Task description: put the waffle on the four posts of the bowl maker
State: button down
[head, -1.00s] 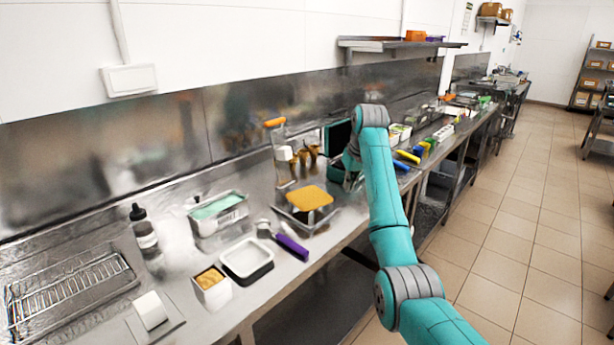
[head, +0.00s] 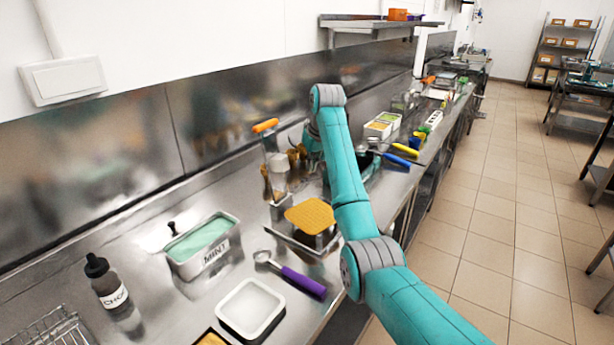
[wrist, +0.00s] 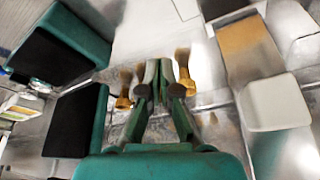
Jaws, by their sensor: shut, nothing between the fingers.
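The waffle (head: 311,215) is a flat golden square. In the head view it lies level on top of the bowl maker, above its dark base; the four posts are too small or covered to make out. The bowl maker's upright frame (head: 273,165) with an orange handle (head: 265,126) stands just behind it. My gripper (wrist: 166,78) is shut and empty, its fingers close together in the wrist view. In the head view it is mostly hidden behind my arm, up and right of the waffle. A tan surface (wrist: 247,48) in the wrist view may be the waffle.
A teal hinged appliance with black plates (wrist: 72,115) lies left in the wrist view. Brown cones (head: 297,155) stand behind the waffle. A purple-handled scoop (head: 302,281), a white tray (head: 222,311), a mint tub (head: 205,258) and a dark bottle (head: 111,291) are in front.

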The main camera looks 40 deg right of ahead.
jog(key=x, duration=0.9)
jog(key=shift+a+f, duration=0.1)
jog(key=shift+f, duration=0.1)
jog(key=shift+s+a, duration=0.1)
jog(key=shift+s, duration=0.9)
jog(key=shift+s+a, duration=0.15)
jog(key=shift+s, duration=0.8)
